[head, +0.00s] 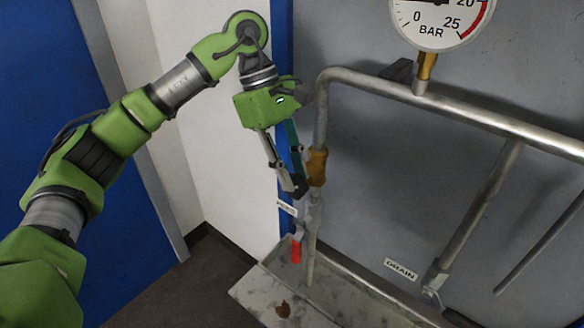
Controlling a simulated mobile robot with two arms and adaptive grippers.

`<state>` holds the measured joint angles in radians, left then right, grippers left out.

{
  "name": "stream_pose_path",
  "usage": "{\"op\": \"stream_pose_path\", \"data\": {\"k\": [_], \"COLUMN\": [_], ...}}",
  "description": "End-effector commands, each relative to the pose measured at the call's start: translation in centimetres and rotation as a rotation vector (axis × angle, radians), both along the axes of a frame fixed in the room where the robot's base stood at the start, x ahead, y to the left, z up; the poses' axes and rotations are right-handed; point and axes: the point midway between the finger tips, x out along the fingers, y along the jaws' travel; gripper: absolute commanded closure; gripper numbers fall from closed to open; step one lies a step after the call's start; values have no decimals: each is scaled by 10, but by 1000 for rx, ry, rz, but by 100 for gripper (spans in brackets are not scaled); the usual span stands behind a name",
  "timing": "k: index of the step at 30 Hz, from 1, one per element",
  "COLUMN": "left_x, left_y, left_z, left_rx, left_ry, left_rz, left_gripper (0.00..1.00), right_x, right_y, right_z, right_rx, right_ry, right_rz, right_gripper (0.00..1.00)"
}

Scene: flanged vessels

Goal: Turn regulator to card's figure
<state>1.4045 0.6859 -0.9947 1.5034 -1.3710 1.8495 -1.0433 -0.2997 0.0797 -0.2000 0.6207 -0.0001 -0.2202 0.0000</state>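A round pressure gauge (440,18) marked BAR is cut off by the top edge. Its 0, 20 and 25 figures show, with a red band near 25. The needle's reading is out of view. I see no regulator knob that I can identify and no figure card. My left gripper (293,186) hangs pointing down, its fingertips close to the left side of a brass fitting (317,167) on the vertical pipe. The fingertips lie near each other, but I cannot tell whether they meet or touch the fitting. My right gripper is out of view.
A metal pipe (470,112) runs right from the bend. Below the brass fitting is a valve with a red lever (296,250), over a grey metal trough (340,300). A DRAIN label (401,269) is on the grey panel. A blue panel edge stands behind my gripper.

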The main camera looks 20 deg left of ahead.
Motion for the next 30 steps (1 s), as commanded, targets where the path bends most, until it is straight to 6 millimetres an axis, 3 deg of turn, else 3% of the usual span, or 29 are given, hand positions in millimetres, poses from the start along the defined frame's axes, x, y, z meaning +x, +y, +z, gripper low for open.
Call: {"op": "stream_pose_path", "data": {"k": [5,8,20,30], "left_x": [0,0,0,-3], "left_y": [0,0,-2,-10], "left_z": [0,0,1,2], "left_rx": [0,0,37,248], "left_ry": [0,0,-16,-97], "left_rz": [0,0,-1,-5], "left_gripper": [77,100,100,100], "right_x": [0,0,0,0], "right_y": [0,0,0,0], "right_z": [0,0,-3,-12], "right_rx": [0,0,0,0], "right_ry": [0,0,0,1], "right_rz": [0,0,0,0], "right_gripper": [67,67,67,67]}}
